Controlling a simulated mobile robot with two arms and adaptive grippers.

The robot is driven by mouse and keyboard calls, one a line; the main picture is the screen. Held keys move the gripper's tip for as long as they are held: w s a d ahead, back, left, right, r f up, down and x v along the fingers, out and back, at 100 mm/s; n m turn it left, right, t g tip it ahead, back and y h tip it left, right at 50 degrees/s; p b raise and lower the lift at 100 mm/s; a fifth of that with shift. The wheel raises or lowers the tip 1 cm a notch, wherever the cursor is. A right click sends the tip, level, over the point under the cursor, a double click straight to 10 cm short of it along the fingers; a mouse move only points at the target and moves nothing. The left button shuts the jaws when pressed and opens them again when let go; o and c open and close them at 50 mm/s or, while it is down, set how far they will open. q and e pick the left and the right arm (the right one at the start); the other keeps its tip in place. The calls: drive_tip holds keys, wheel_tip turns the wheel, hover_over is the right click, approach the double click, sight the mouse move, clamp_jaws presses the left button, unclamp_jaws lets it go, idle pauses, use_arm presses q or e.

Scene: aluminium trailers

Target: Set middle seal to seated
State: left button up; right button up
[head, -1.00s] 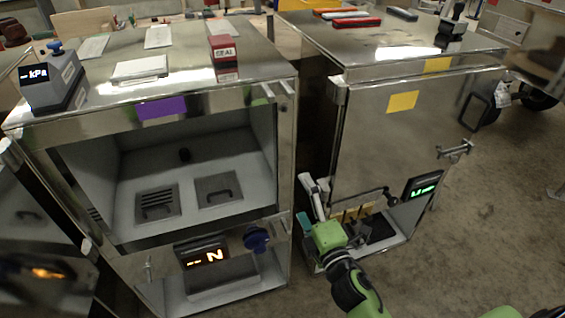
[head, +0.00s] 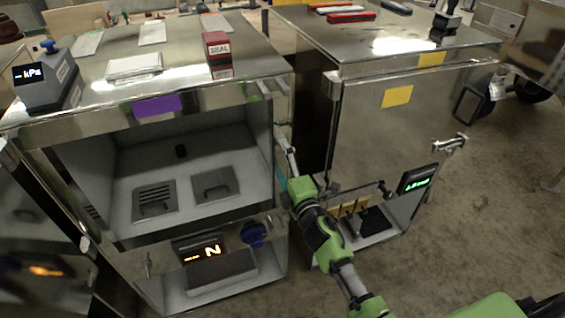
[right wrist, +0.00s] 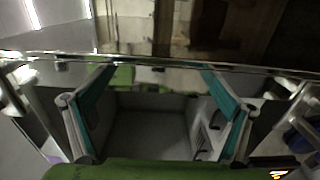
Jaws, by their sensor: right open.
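A steel cabinet with an open chamber (head: 110,235) stands left of centre in the head view. A red block labelled SEAL (head: 217,46) sits on its top. A blue knob (head: 254,234) and a display with orange marks (head: 199,250) are on its lower front. I cannot tell which part is the middle seal. My right gripper (head: 283,150) is beside the cabinet's right front edge, in front of the gap between the cabinets. In the right wrist view its teal-padded fingers (right wrist: 157,72) are spread, with a steel edge and the chamber beyond. My left gripper is out of view.
A closed steel cabinet (head: 375,125) with a green display (head: 417,179) stands to the right. Another unit with an orange display (head: 43,270) shows at the far left. A kPa gauge (head: 47,78) sits on the left cabinet's top. Floor (head: 500,210) is clear at right.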

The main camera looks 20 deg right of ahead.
drive_tip(key=c, duration=1.6)
drive_tip(key=shift+w+b, duration=0.35)
drive_tip(key=shift+w, duration=0.45)
drive_tip(key=shift+r, duration=0.15)
drive_tip(key=o, duration=1.4)
drive_tip(key=shift+o, duration=1)
drive_tip(key=shift+w, duration=0.15)
drive_tip(key=s, duration=1.2)
drive_tip(key=shift+d, duration=0.15)
